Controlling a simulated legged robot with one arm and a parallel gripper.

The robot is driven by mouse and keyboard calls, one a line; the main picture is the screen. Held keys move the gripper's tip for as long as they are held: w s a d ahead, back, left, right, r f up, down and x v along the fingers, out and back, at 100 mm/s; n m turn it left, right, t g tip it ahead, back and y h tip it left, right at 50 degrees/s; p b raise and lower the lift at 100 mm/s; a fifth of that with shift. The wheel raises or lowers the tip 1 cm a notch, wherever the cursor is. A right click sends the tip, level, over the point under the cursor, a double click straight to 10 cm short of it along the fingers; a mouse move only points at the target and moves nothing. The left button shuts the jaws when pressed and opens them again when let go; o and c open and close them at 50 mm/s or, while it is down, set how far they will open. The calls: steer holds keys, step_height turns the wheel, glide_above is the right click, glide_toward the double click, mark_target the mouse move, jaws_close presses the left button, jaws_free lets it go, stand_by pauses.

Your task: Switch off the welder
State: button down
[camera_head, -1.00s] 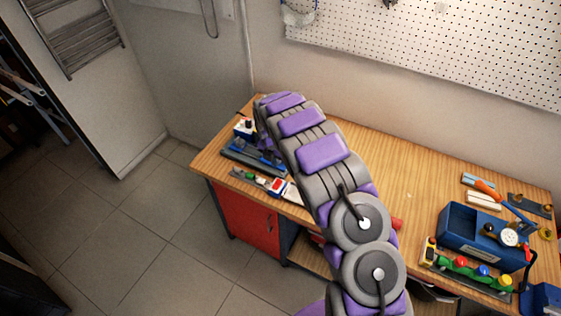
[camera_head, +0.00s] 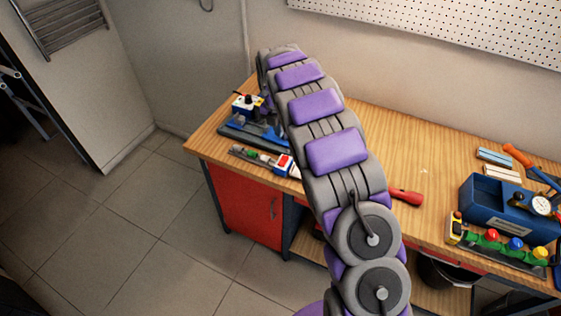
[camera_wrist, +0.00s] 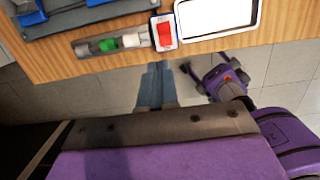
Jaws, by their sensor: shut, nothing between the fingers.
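A white switch block with a red rocker (camera_head: 283,165) lies near the front left edge of the workbench. In the wrist view the red rocker (camera_wrist: 165,34) is close, at the upper middle. I cannot tell for sure whether it belongs to the welder. A blue device with a white box and black knob (camera_head: 247,105) stands behind it at the left. My gripper (camera_wrist: 156,72) is shut and empty; its fingers point toward the rocker and show just below it in the picture. I cannot tell whether they touch. In the head view my arm hides the gripper.
The workbench (camera_head: 415,160) also holds a red-handled tool (camera_head: 406,197), a blue box with a gauge (camera_head: 495,213) and a row of coloured knobs (camera_head: 515,243).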

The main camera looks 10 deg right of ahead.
steer(key=b, duration=0.2)
glide_above(288, 157)
steer(key=f, duration=1)
steer(key=shift+s+a, duration=0.2)
steer(key=shift+s, duration=0.2)
steer(key=f, duration=0.3)
steer(key=shift+w+a+f, duration=0.2)
steer(key=shift+a+f, duration=0.05)
steer(key=shift+a, duration=0.05)
steer(key=shift+a+f, duration=0.15)
steer(key=shift+a, duration=0.55)
steer(key=shift+d+f, duration=0.1)
steer(key=shift+d, duration=0.95)
steer(key=shift+a, duration=0.75)
steer(key=shift+s+a+p, duration=0.35)
steer(key=shift+s+r, duration=0.2)
steer(key=shift+d, duration=0.4)
